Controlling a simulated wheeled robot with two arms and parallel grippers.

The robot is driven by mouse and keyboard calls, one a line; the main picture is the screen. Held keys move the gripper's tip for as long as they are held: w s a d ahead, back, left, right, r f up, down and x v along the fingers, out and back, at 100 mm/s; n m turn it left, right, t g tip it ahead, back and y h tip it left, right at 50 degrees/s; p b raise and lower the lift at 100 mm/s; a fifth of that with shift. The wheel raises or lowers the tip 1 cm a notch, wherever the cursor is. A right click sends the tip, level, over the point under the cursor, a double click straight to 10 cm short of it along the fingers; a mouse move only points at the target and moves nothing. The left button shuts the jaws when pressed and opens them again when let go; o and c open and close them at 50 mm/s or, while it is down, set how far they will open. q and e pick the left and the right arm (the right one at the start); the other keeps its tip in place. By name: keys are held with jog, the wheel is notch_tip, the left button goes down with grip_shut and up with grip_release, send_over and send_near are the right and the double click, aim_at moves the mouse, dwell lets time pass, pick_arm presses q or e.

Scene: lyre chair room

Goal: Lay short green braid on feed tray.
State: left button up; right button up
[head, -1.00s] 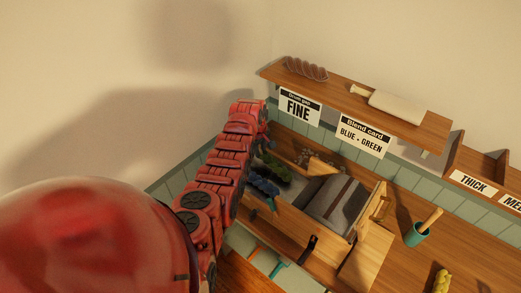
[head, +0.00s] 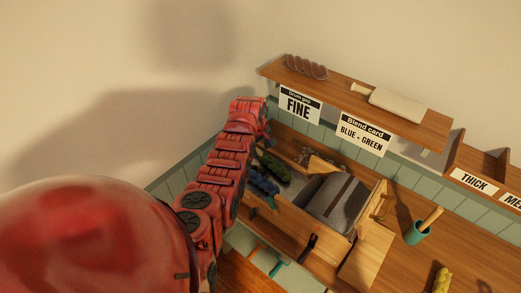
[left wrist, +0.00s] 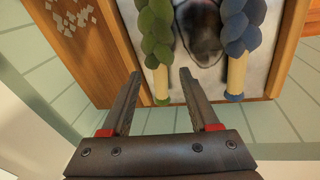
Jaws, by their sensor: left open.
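The green braid (head: 272,167) lies beside the blue braid (head: 263,184) over a pale surface of the wooden machine, which looks like the feed tray (left wrist: 276,62). In the left wrist view the green braid (left wrist: 155,35) runs down to a tan, green-tipped end between my left fingertips (left wrist: 160,72), and the blue braid (left wrist: 238,40) is to the right. My left gripper is open, with a finger on each side of that end; I cannot tell if they touch it. In the head view my left gripper's fingers are hidden. My right gripper is not in view.
A grey drum (head: 338,196) stands right of the braids in the machine's wooden frame. A shelf (head: 345,95) with a pale roller-shaped thing runs above.

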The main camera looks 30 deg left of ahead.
pick_arm(q)
jog(key=p+v, duration=0.6)
jog(key=v, duration=1.1)
jog(key=shift+s+f, duration=0.1)
jog(key=shift+f, duration=0.1)
